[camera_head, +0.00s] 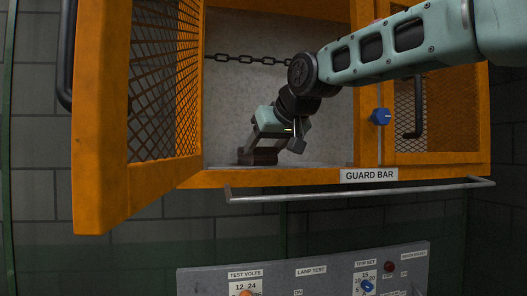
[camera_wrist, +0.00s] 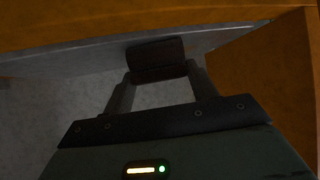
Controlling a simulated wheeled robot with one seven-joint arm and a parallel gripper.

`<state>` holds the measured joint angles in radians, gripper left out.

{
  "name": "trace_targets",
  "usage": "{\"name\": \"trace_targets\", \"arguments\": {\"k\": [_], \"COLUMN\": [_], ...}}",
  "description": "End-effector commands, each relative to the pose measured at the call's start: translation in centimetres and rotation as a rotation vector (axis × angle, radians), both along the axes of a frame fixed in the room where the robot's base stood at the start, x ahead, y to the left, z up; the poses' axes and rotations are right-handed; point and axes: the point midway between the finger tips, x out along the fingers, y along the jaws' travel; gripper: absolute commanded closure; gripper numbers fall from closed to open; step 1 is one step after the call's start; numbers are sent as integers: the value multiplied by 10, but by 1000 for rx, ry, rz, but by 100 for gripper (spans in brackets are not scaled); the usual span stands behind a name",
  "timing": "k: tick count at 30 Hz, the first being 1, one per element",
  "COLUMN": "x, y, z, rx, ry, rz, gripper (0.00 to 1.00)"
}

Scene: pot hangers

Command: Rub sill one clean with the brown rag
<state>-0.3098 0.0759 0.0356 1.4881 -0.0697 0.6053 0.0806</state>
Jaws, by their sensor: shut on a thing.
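The brown rag (camera_head: 258,157) is a dark brown block-like pad at the front of the open orange cabinet's floor. My gripper (camera_head: 264,146) reaches down into the cabinet and is shut on the rag. In the wrist view the rag (camera_wrist: 155,58) sits between the two fingertips, against a pale grey strip. This strip, the sill (camera_head: 320,163), runs along the cabinet's lower front opening. I see no label naming it sill one. The rag appears to touch the sill, but its underside is hidden.
The mesh door (camera_head: 105,120) stands open on the left. A chain (camera_head: 245,58) hangs across the cabinet's interior. A guard bar (camera_head: 400,191) runs below the front edge, under its label. A blue knob (camera_head: 379,117) is right of the opening. A control panel (camera_head: 310,272) is below.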

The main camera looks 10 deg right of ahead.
Motion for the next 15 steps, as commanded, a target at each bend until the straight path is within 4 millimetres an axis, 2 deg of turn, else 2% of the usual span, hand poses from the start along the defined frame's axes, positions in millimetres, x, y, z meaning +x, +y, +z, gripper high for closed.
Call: {"name": "trace_targets", "arguments": {"k": [1, 8, 15], "x": [-4, -12, -30], "y": [1, 1, 1], "z": [-7, -6, -5], "rx": [-4, -3, -4], "ry": [11, 14, 11], "rz": [1, 2, 3], "gripper": [79, 79, 79]}}
